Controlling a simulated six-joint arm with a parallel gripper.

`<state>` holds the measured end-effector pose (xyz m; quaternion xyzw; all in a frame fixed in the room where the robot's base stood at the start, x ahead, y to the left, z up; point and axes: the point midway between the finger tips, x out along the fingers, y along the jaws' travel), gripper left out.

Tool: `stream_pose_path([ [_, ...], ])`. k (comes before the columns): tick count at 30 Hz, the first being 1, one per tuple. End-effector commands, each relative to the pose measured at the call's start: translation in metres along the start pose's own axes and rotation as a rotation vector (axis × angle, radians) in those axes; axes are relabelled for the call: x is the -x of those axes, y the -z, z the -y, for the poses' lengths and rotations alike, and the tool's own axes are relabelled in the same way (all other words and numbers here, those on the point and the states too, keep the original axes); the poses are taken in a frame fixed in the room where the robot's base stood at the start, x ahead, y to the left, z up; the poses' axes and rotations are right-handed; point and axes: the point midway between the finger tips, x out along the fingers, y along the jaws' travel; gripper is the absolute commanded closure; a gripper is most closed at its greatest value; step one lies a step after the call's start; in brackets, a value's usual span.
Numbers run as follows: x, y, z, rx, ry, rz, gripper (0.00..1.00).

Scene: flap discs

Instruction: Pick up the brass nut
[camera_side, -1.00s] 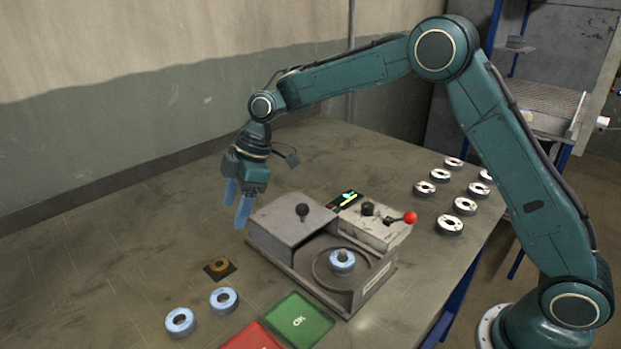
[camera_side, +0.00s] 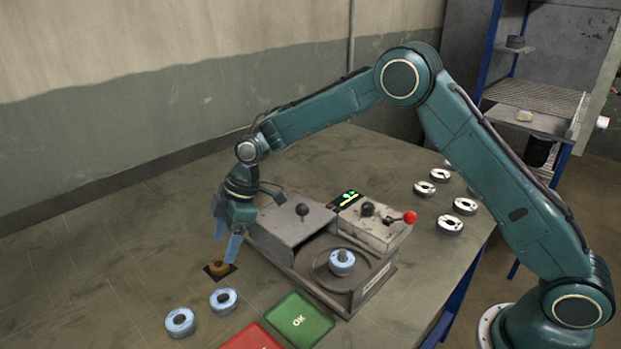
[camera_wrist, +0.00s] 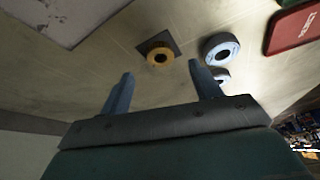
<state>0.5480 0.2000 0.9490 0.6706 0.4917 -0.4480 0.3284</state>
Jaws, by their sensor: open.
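The brass nut (camera_side: 218,267) lies on a small dark square mat (camera_side: 229,277) on the table, left of the grey machine. In the wrist view the brass nut (camera_wrist: 159,55) sits ahead of the fingertips, roughly midway between them, on its dark mat (camera_wrist: 146,43). My gripper (camera_side: 228,250) is above and close to the nut in the side view, with its blue fingers pointing down. In the wrist view my gripper (camera_wrist: 161,72) shows its two fingers spread apart with nothing between them. One finger partly overlaps the area behind the nut in the side view.
Two blue discs, one (camera_side: 223,300) and another (camera_side: 181,322), lie in front of the nut. A green OK pad (camera_side: 300,318) and a red pad (camera_side: 250,337) are nearby. The grey machine (camera_side: 285,235) holds a disc (camera_side: 342,262). Table left of the nut is clear.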

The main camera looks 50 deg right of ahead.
Motion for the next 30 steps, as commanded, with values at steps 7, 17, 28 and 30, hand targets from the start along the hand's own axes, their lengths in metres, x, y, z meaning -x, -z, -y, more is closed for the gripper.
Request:
stream_pose_path([
  [7,-0.028,0.000,0.001,0.000,0.001,0.001,0.37],
  [17,-0.046,0.000,0.001,-0.001,-0.002,0.000,0.37],
  [28,-0.046,0.000,0.001,-0.001,-0.002,0.000,0.37],
  [30,-0.046,0.000,0.001,-0.001,-0.002,0.000,0.41],
])
